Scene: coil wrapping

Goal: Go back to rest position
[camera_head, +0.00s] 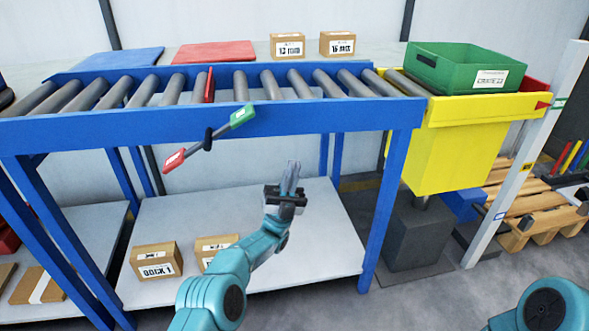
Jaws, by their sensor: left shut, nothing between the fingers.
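My left gripper (290,178) is shut and empty. It points up and away in front of the blue conveyor, over the lower white shelf in the picture. My teal left arm comes in from the bottom, left of the middle. Part of my teal right arm shows at the bottom right corner, and its gripper is out of view. A lever (210,138) with a green end and a red end sits tilted on the conveyor's front rail, apart from my left gripper.
The blue roller conveyor (290,123) spans the view. A green crate (462,68) sits on a yellow stand (450,150) at the right. Cardboard boxes (156,261) lie on the lower shelf (320,215). A wooden pallet (535,205) lies at the far right. Grey floor shows at the lower right.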

